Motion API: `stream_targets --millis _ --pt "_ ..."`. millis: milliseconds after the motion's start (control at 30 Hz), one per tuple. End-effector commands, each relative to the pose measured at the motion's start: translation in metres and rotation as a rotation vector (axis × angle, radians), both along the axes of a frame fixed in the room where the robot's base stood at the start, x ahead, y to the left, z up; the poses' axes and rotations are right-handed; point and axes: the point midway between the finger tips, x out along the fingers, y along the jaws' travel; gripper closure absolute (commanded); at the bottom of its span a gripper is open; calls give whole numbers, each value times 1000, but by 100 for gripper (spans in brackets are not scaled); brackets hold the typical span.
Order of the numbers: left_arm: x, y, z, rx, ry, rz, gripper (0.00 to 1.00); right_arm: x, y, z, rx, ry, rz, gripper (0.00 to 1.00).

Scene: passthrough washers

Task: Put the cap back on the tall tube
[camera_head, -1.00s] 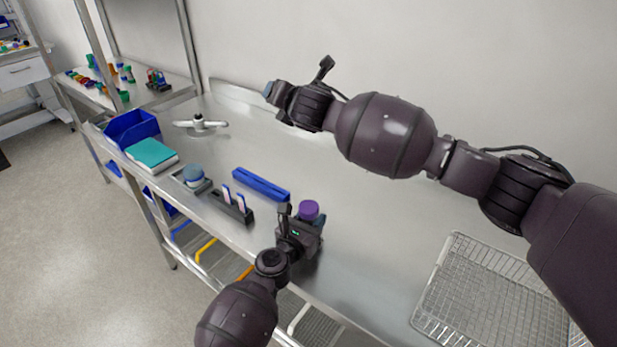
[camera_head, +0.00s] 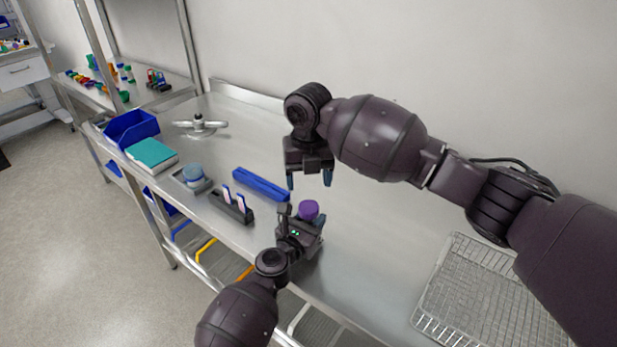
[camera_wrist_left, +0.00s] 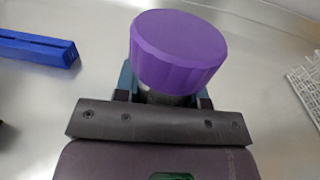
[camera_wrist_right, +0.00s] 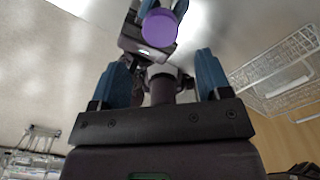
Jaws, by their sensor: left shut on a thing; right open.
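A purple cap (camera_head: 308,209) shows at the top of my left gripper (camera_head: 300,222), near the front edge of the steel table. In the left wrist view the cap (camera_wrist_left: 178,48) sits over a greyish body, with blue fingers on either side. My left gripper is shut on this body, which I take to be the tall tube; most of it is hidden. My right gripper (camera_head: 309,181) is open and empty, pointing down above and behind the cap. In the right wrist view the cap (camera_wrist_right: 160,28) shows beyond the open fingers.
A blue bar-shaped holder (camera_head: 261,184) and a dark rack (camera_head: 231,207) with two white-and-blue pieces lie left of my left gripper. A wire basket (camera_head: 452,285) is at right.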

Motion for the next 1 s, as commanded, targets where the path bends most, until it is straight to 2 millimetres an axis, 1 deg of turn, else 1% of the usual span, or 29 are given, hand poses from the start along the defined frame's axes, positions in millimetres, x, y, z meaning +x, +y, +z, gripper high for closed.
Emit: stream_targets --millis 333,467,567,800,1000 --pt "0 0 0 0 0 0 100 -1 0 -1 -1 6 3 29" --pt "0 0 0 0 0 0 100 -1 0 -7 -1 7 2 29" --pt "0 0 0 0 0 0 100 -1 0 -18 -1 9 1 29" --pt "0 0 0 0 0 0 100 -1 0 -52 -1 8 1 29" --pt "0 0 0 0 0 0 100 -1 0 -73 -1 7 0 29"
